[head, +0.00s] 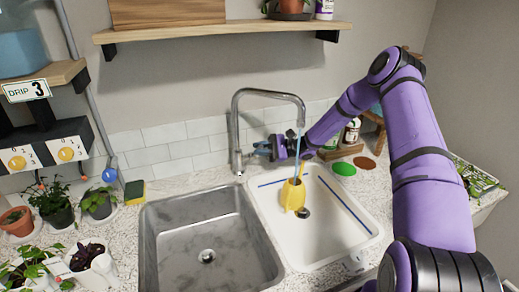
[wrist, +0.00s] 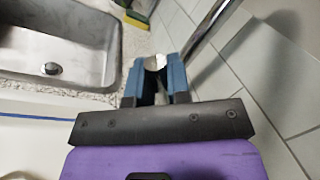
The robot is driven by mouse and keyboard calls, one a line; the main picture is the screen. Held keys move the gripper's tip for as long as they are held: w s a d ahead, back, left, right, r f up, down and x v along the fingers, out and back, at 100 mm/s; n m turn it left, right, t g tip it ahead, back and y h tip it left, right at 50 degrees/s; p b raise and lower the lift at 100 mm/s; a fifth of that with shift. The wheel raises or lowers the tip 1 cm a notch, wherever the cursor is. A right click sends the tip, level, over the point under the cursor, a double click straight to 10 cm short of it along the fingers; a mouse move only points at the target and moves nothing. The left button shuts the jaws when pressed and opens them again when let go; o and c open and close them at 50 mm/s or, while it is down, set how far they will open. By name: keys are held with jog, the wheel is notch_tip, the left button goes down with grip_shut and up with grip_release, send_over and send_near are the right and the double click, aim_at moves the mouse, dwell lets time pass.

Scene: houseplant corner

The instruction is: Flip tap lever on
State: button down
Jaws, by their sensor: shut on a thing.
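The chrome tap (head: 235,130) stands behind the sinks, its spout arching right. Its lever, at the tap's lower right side, is mostly hidden by my gripper (head: 260,149). In the wrist view my gripper (wrist: 155,70) has its blue fingers closed around a small silver piece, the lever (wrist: 154,62), beside the tap's slanting pipe (wrist: 208,28). A thin pale-blue stream (head: 298,150) runs from the spout down to a yellow watering can (head: 294,194), which stands in the white right-hand basin (head: 335,238).
A steel basin (head: 180,222) is on the left, with a yellow-green sponge (head: 134,192) behind it. Potted plants (head: 53,202) crowd the left counter. Bottles (head: 352,131) and a green disc (head: 344,169) are right of my gripper. A shelf (head: 220,31) hangs above.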

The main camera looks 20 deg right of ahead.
jog(key=c, duration=1.1)
grip_release()
jog(key=d, duration=0.3)
jog(key=s+d+f, duration=0.1)
jog(key=d, duration=0.6)
jog(key=shift+s+d+f, duration=0.25)
jog(key=shift+s+d, duration=0.05)
jog(key=shift+d, duration=0.05)
jog(key=shift+s, duration=0.1)
